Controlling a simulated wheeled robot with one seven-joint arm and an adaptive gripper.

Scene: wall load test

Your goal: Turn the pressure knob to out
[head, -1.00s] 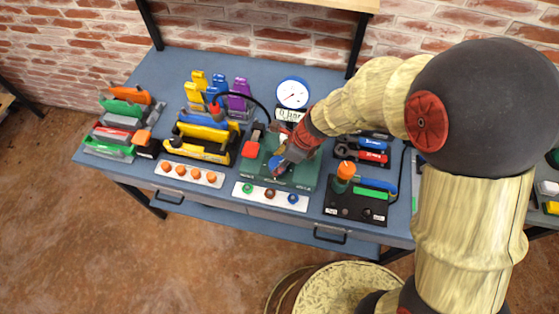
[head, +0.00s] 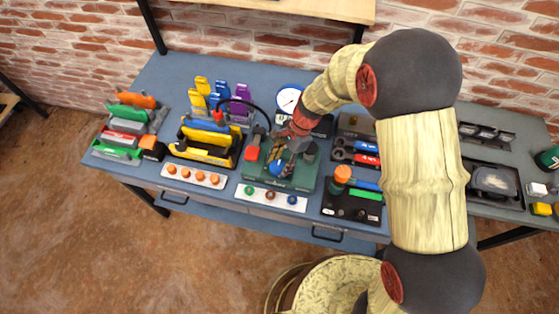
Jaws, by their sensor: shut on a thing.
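A green test stand (head: 262,178) sits on the blue bench, with a round white pressure gauge (head: 288,100) behind it. A blue knob (head: 277,168), which I take for the pressure knob, shows at the front of the stand. My gripper (head: 281,161) reaches down over the stand from the right and is shut on the knob. The fingers and wrist cover much of the knob, so its setting cannot be read. A red handle (head: 252,152) stands left of the gripper.
A yellow pump-like unit (head: 205,145) with a black hose stands to the left. A black tray (head: 352,205) with an orange-topped tool is to the right. A white strip (head: 268,197) with small coloured caps lies in front. The upper shelf (head: 315,8) hangs above.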

